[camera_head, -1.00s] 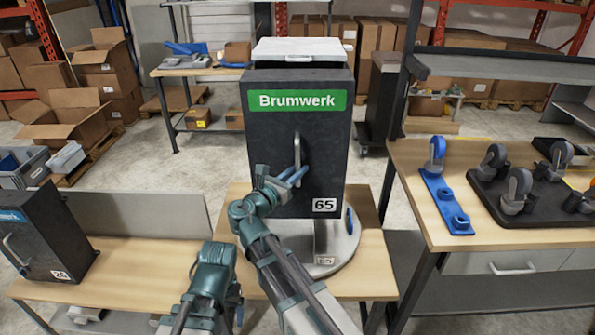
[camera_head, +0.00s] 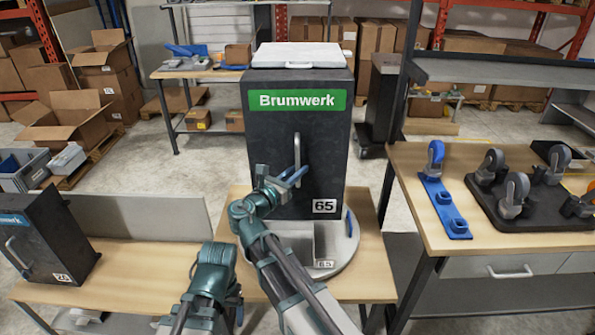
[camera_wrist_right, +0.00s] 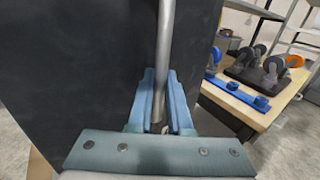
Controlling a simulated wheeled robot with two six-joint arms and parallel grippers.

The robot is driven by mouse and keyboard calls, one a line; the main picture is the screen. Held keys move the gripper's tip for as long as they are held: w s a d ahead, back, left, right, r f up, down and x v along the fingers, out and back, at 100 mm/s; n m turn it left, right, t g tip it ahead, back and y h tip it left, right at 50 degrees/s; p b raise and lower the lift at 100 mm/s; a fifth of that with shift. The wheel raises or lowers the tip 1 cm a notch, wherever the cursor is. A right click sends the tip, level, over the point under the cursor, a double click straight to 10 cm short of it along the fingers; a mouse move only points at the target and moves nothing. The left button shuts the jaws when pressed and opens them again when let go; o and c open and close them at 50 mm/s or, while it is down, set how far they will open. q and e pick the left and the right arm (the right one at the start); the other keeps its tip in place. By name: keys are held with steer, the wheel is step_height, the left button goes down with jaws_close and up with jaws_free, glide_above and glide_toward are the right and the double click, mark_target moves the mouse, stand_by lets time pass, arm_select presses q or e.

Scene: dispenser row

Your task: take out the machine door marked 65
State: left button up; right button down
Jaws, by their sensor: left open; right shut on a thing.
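The machine door (camera_head: 323,130) is a dark upright panel with a green Brumwerk label, a vertical metal handle and a white 65 tag at its lower right. My right gripper (camera_head: 292,177) is shut on the lower part of the handle. In the right wrist view its blue fingers close around the handle bar (camera_wrist_right: 165,60), in front of the dark door face (camera_wrist_right: 75,70). The door hides most of the machine; its pale lid (camera_head: 300,55) shows above, its round base (camera_head: 345,248) and another 65 tag below. My left gripper (camera_head: 238,312) is open and low, left of the base.
The right bench holds a blue rail (camera_head: 445,208) and a dark tray (camera_head: 530,218) with several casters. Floor space lies between the benches. A blue piece (camera_head: 349,222) stands at the base's right edge.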

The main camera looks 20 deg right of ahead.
steer(key=shift+r+p, duration=0.65)
steer(key=shift+r, duration=0.2)
steer(key=shift+w+f, duration=0.1)
steer(key=shift+w, duration=0.05)
